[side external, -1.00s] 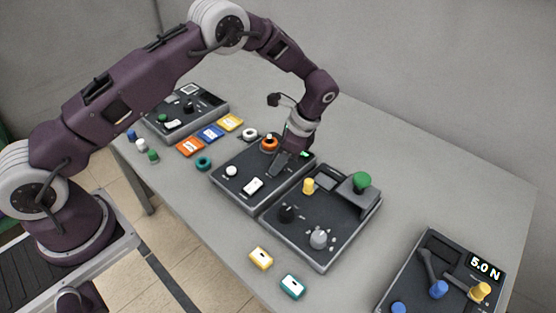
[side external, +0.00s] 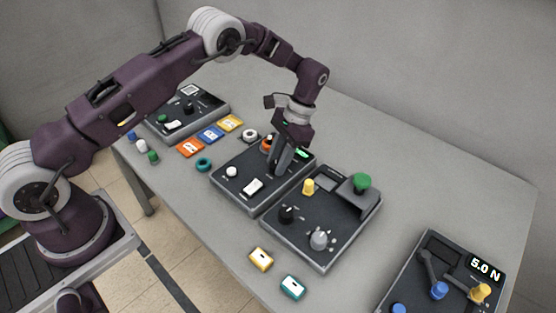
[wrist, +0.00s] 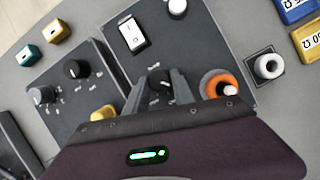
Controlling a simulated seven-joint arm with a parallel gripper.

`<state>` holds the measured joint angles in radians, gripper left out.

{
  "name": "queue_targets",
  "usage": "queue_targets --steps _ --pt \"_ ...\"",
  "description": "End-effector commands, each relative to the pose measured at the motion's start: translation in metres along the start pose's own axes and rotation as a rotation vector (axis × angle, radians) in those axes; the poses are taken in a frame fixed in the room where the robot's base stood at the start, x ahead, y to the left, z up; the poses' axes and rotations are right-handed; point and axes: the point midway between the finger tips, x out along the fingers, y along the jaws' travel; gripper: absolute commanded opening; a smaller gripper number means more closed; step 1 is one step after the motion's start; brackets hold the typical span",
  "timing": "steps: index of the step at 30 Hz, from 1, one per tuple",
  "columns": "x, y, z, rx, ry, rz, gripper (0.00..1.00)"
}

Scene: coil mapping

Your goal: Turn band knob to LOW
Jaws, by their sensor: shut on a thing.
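A black knob (wrist: 160,79) with small white marks around it sits on the middle dark panel (wrist: 185,50). My gripper (wrist: 159,88) has a finger on either side of this knob and is shut on it. In the side view my gripper (side external: 276,170) reaches down to the same panel (side external: 235,192), and its fingers hide the knob. The marks are too small to read, so I cannot tell which setting the knob points to.
On the same panel are a white rocker switch (side external: 253,187), a white button (side external: 231,171) and an orange ring part (wrist: 219,84). The neighbouring panel has a black knob (side external: 287,213), a grey knob (side external: 319,238), a yellow knob (side external: 308,186) and a green button (side external: 361,180).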

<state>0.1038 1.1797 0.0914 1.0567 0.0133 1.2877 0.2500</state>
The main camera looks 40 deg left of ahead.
Motion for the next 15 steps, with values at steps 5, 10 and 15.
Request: queue_targets --steps 5,10,15 --pt "-0.0010 -0.0003 0.0003 -0.041 0.000 0.018 0.00" --pt "-0.0010 -0.0005 0.0004 -0.057 0.000 0.024 0.00" --pt "-0.0010 -0.0005 0.0004 -0.059 0.000 0.024 0.00"
